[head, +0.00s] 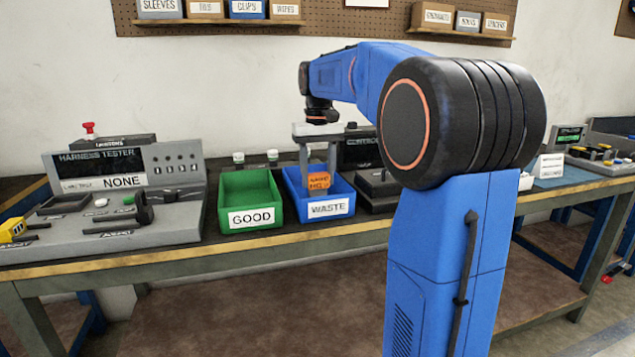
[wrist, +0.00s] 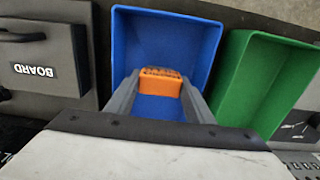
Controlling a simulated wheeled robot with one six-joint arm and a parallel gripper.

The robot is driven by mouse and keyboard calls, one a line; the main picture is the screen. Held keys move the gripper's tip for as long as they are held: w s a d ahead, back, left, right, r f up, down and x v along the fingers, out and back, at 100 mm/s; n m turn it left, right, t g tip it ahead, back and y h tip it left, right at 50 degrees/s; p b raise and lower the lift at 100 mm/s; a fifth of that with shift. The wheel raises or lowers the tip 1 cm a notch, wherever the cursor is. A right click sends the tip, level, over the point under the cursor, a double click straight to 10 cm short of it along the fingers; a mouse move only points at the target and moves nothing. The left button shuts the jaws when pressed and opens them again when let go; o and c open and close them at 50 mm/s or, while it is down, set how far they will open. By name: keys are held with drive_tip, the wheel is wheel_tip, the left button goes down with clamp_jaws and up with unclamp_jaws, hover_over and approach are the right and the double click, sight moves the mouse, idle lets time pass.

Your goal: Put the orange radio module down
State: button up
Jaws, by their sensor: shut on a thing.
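The orange radio module (head: 319,181) is a small block with dark lettering. My gripper (head: 319,186) is shut on it, with one grey finger on each side. In the head view the module appears in front of or within the open blue bin labelled WASTE (head: 341,203). The wrist view shows the module (wrist: 160,81) between the fingertips, with the blue bin (wrist: 205,40) around and beneath it. I cannot tell whether the module touches the bin floor. The rest of the bin floor that shows is bare.
A green bin labelled GOOD (head: 233,217) stands left of the blue one. A grey harness tester (head: 180,215) is further left. A fixture labelled BOARD (wrist: 35,70) sits on the blue bin's other side. The bench's front edge (head: 200,256) runs before them.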

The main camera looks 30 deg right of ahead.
sight(318, 174)
drive_tip(key=shift+f, duration=0.85)
drive_tip(key=shift+f, duration=0.15)
drive_tip(key=o, duration=1.4)
wheel_tip(318, 174, up, 12)
drive_tip(key=shift+r, duration=0.15)
drive_tip(key=s+a+f+n+t, duration=0.1)
drive_tip(key=s+a+f, duration=0.4)
drive_tip(key=s+f, duration=0.4)
drive_tip(key=s+a+f+n+t, duration=0.1)
drive_tip(key=s+a+f, duration=0.4)
drive_tip(key=s+f, duration=0.5)
drive_tip(key=s+a+f+n+t, duration=0.1)
drive_tip(key=s+a+f+t, duration=0.1)
drive_tip(key=s+a+f, duration=0.3)
drive_tip(key=shift+s+a+f+t, duration=0.1)
drive_tip(key=shift+s+f+t, duration=0.05)
drive_tip(key=shift+s+f, duration=0.75)
drive_tip(key=shift+s+a+f+t, duration=0.1)
drive_tip(key=shift+s+f, duration=0.45)
drive_tip(key=shift+s, duration=0.5)
drive_tip(key=shift+s+a+f+t, duration=0.1)
drive_tip(key=shift+s+f+t, duration=0.05)
drive_tip(key=shift+s+f, duration=0.75)
